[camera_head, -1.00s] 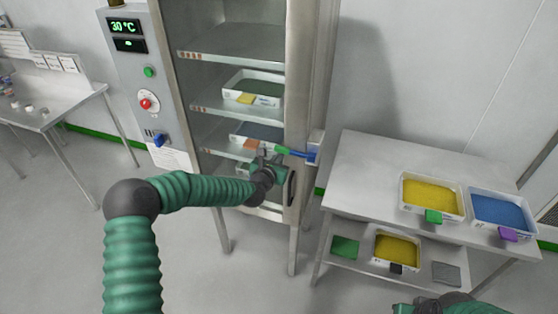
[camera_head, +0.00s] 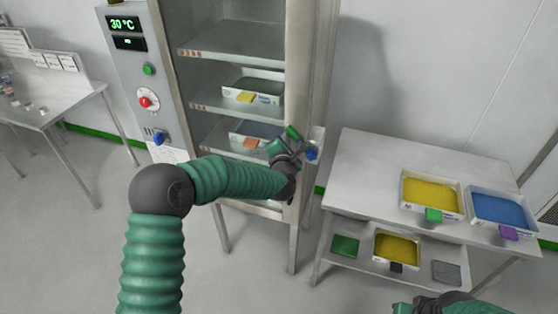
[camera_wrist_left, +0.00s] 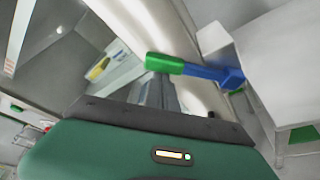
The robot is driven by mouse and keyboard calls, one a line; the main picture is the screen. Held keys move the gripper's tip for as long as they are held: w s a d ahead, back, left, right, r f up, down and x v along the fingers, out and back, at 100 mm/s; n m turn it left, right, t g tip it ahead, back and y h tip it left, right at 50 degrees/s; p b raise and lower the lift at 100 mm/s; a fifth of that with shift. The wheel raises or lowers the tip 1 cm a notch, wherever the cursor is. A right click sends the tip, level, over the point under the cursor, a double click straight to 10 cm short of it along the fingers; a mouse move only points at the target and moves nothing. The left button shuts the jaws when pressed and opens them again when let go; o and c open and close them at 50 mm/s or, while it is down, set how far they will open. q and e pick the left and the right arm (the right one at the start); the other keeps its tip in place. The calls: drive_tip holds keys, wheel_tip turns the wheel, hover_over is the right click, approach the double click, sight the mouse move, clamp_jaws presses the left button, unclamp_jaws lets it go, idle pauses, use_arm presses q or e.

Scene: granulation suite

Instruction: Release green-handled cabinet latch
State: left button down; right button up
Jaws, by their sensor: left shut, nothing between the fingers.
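The cabinet latch is a blue lever (camera_head: 312,152) with a green handle (camera_head: 293,132), on the right edge of the cabinet's door frame. In the head view the lever slants up and left from its blue pivot. The left wrist view shows the green handle (camera_wrist_left: 164,63) and blue lever (camera_wrist_left: 212,75) across the pale frame. My left gripper (camera_head: 282,148) is shut and empty, just below and left of the green handle. I cannot tell whether it touches the latch. My right gripper (camera_head: 438,304) shows partly at the bottom edge; its fingers are unclear.
The cabinet (camera_head: 297,70) holds trays on shelves. Its control panel (camera_head: 142,75) is on the left. A steel table (camera_head: 368,165) at right carries yellow (camera_head: 432,193) and blue (camera_head: 498,211) trays, with another yellow tray (camera_head: 397,248) below. Open floor lies in front.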

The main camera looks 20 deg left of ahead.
sight(294, 133)
use_arm(q)
drive_tip(key=d+r+m+b, duration=0.1)
drive_tip(key=d+r+m+y+b, duration=0.1)
drive_tip(key=m, duration=0.1)
drive_tip(key=shift+d+t, duration=0.4)
drive_tip(key=d+m+b, duration=0.1)
drive_tip(key=d+r+m, duration=0.1)
drive_tip(key=shift+d+m+t+y+b, duration=0.25)
drive_tip(key=shift+m+t+y+b, duration=0.05)
drive_tip(key=shift+t+b, duration=0.1)
drive_tip(key=shift+s+d+r+b, duration=0.1)
drive_tip(key=shift+d+r+b, duration=0.25)
drive_tip(key=shift+d, duration=0.35)
